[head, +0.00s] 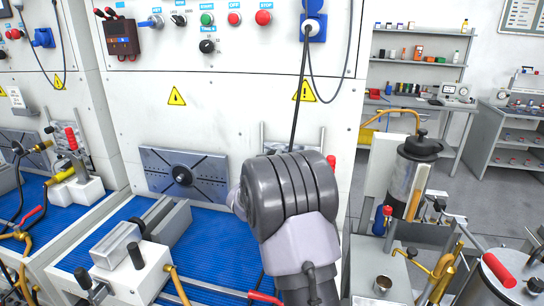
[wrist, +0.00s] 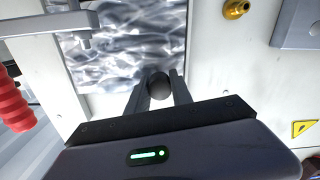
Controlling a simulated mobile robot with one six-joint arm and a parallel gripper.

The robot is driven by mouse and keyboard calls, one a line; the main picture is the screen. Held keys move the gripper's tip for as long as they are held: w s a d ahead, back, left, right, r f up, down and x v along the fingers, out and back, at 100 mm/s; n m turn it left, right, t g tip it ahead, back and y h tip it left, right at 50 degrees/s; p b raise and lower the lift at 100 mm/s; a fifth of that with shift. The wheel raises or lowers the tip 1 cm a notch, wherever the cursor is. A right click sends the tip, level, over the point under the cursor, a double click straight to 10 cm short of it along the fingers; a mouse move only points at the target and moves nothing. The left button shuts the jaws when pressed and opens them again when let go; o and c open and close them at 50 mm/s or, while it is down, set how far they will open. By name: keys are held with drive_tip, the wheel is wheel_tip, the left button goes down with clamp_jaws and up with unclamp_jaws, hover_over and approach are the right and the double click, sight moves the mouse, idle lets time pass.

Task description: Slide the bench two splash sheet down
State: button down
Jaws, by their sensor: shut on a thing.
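In the wrist view, a shiny sheet with wavy grey and white reflections (wrist: 115,50) lies against a pale panel. I take it to be the splash sheet. A dark round knob (wrist: 159,86) shows at its edge, between the two fingers of my gripper (wrist: 160,92). The fingers are shut on the knob. In the head view my arm covers the gripper and the knob. I cannot make out the sheet there; only part of a metal frame (head: 263,137) shows beside my arm.
The bench has a blue mat (head: 218,252), a slotted metal plate (head: 155,170) and a grey-and-white clamp fixture (head: 128,265). A control panel with buttons (head: 207,20) is above. In the wrist view, a red handle (wrist: 12,105) is at left and a brass fitting (wrist: 235,9) at top.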

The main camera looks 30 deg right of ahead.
drive_tip(key=shift+f, duration=0.3)
drive_tip(key=c, duration=1.1)
unclamp_jaws()
drive_tip(key=shift+r, duration=0.1)
drive_tip(key=shift+s+a, duration=0.2)
drive_tip(key=shift+a, duration=0.05)
drive_tip(key=p+v, duration=0.1)
drive_tip(key=v, duration=1.6)
drive_tip(key=shift+d, duration=0.1)
